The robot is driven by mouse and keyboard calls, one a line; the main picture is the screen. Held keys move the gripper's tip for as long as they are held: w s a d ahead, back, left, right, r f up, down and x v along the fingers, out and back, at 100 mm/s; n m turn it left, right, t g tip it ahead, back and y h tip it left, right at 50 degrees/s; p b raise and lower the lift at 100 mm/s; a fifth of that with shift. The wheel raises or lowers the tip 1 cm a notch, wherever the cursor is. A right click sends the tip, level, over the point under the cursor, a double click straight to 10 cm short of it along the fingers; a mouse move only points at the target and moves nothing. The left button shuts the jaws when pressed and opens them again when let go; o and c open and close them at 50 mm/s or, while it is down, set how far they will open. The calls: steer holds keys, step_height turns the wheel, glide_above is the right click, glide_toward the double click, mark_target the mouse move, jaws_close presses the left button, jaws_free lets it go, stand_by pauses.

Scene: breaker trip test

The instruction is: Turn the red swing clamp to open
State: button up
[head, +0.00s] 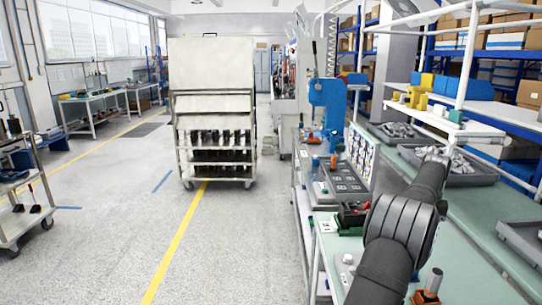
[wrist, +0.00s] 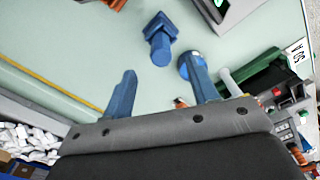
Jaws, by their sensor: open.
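I cannot clearly pick out the red swing clamp. A small orange-red piece (wrist: 180,102) shows just beyond the gripper body, mostly hidden by it. In the head view, an orange-red base with a grey post (head: 427,292) stands at the bottom, right of my arm, and a small orange piece (head: 334,160) stands farther back on the bench. In the head view my gripper's fingers cannot be made out.
A blue stepped block (wrist: 160,40) stands on the pale green bench (wrist: 85,45). A green and black device (wrist: 268,78) is at the right. Grey trays of parts (head: 460,176) lie right of my arm. A blue press (head: 328,98) stands farther back.

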steer(key=shift+r, duration=1.05)
steer(key=c, duration=0.4)
steer(key=s+a+n+g+h, duration=0.1)
steer(key=a+n+g+h, duration=0.3)
steer(key=a, duration=1.2)
steer(key=s+a+n+h, duration=0.4)
steer(key=s+a+n, duration=0.7)
steer(key=s+a, duration=0.7)
steer(key=s+a+f+n+t+h, duration=0.1)
steer(key=s+a+n+t+h, duration=0.15)
steer(key=s+n, duration=0.3)
steer(key=s+a+n+t+h, duration=0.2)
steer(key=s+n+h, duration=0.15)
steer(key=s, duration=0.35)
steer(key=shift+g+y, duration=0.25)
steer(key=shift+y, duration=0.05)
steer(key=x, duration=1.7)
steer(key=shift+w+d, duration=0.15)
steer(key=shift+w, duration=0.05)
